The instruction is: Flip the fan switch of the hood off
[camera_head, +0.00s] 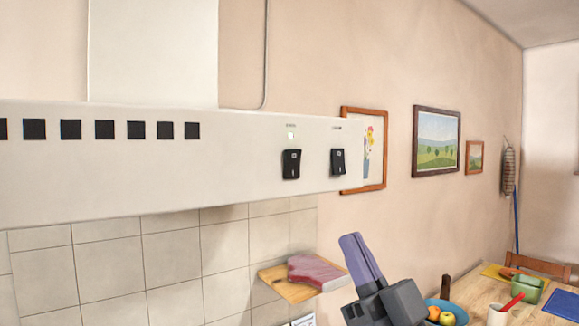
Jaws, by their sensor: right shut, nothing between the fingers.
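The white range hood (240,185) spans the left and middle of the head view. Two black rocker switches are on its front near the right end: a left switch (291,164) and a right switch (338,161). The tiny labels above both are too small to read, so I cannot tell which is the fan switch. My right gripper (351,240) is below the hood's right end, shut and empty, with its fingers pointing up. It appears apart from both switches. My left gripper is out of view.
A wooden shelf (284,287) with a reddish slab on it sits left of my right gripper. A dining table (470,298) with a fruit bowl (455,309), cup and green container stands at lower right. Framed pictures (437,141) hang on the wall.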

